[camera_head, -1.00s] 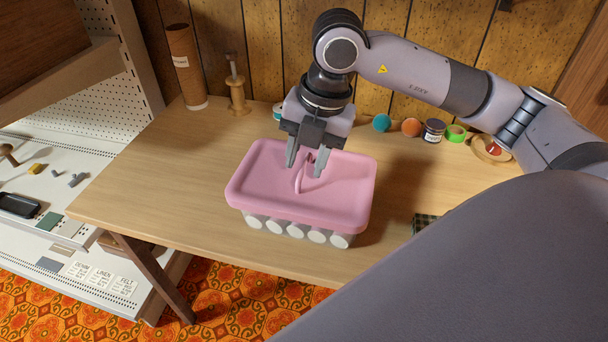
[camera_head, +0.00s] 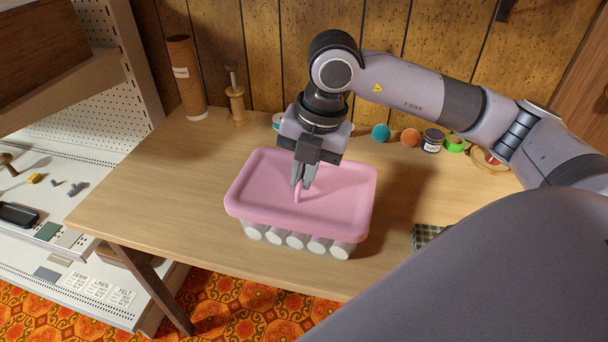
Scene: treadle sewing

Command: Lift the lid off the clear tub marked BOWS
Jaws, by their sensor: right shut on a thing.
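The tub (camera_head: 301,240) stands on the wooden table, with several pale round items showing through its clear side below the lid. Its BOWS marking cannot be read from here. The pink lid (camera_head: 262,190) sits level on top of the tub and covers it. My right gripper (camera_head: 303,185) reaches down from above and is shut on the pink lid's raised handle (camera_head: 298,194) near the middle of the lid. The fingers hide part of the handle. My left gripper is not in view.
Behind the tub stand a cardboard tube (camera_head: 187,78), a wooden spindle (camera_head: 236,104), a teal ball (camera_head: 381,132), an orange ball (camera_head: 410,137), a dark jar (camera_head: 432,141) and green tape (camera_head: 454,144). A checked cloth (camera_head: 425,237) lies at right. The table's left side is clear.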

